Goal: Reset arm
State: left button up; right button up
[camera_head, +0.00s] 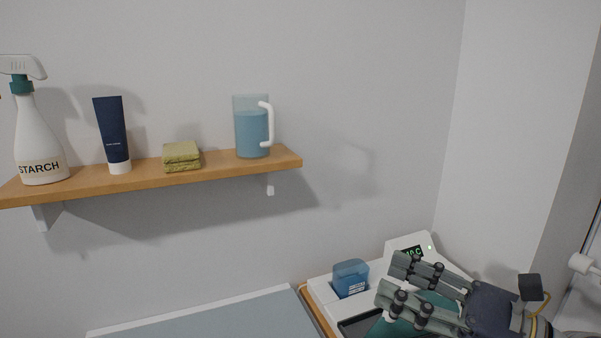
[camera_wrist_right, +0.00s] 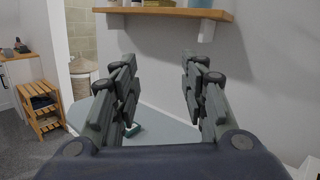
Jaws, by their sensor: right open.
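My right gripper (camera_head: 388,281) comes in from the lower right of the head view, over a white device with a lit green display (camera_head: 412,252). Its jaws are open and point to the left. In the right wrist view the two fingers (camera_wrist_right: 160,75) stand well apart with nothing between them. My left gripper is in neither view.
A wooden shelf (camera_head: 222,174) holds a starch spray bottle (camera_head: 40,135), a dark blue tube (camera_head: 112,130), green sponges (camera_head: 181,156) and a blue jug (camera_head: 251,130). A blue container (camera_head: 350,275) stands beside my right gripper. A slatted wooden stand (camera_wrist_right: 40,108) is at left in the wrist view.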

jog(key=w+d+f+m+t+h, duration=0.15)
jog(key=d+m+t+h, duration=0.4)
jog(key=m, duration=0.65)
jog(key=w+d+m+t+h, duration=0.4)
jog(key=m+t, duration=0.3)
jog(key=m, duration=0.6)
jog(key=s+d+f+m+g+h, duration=0.25)
jog(key=f+m+h, duration=0.25)
jog(key=f+m, duration=0.3)
jog(key=s+d+f+m+g+h, duration=0.25)
jog(key=f+m+g+h, duration=0.2)
jog(key=f+m, duration=0.4)
jog(key=s+a+f+m+g+y, duration=0.1)
jog(key=s+a+f+m+g, duration=0.4)
jog(key=s+f, duration=0.55)
jog(key=s+a+f+m+g+y, duration=0.15)
jog(key=s+a+f+g, duration=0.25)
jog(key=s+f+g, duration=0.5)
notch_tip(320, 180, down, 28)
jog(key=s, duration=0.2)
jog(key=s+d+f, duration=0.1)
jog(key=s+f, duration=0.7)
jog(key=s+d+f, duration=0.2)
jog(key=s+f, duration=0.5)
jog(key=s, duration=0.2)
jog(key=shift+d+f+n, duration=0.25)
jog(key=shift+f+n, duration=0.15)
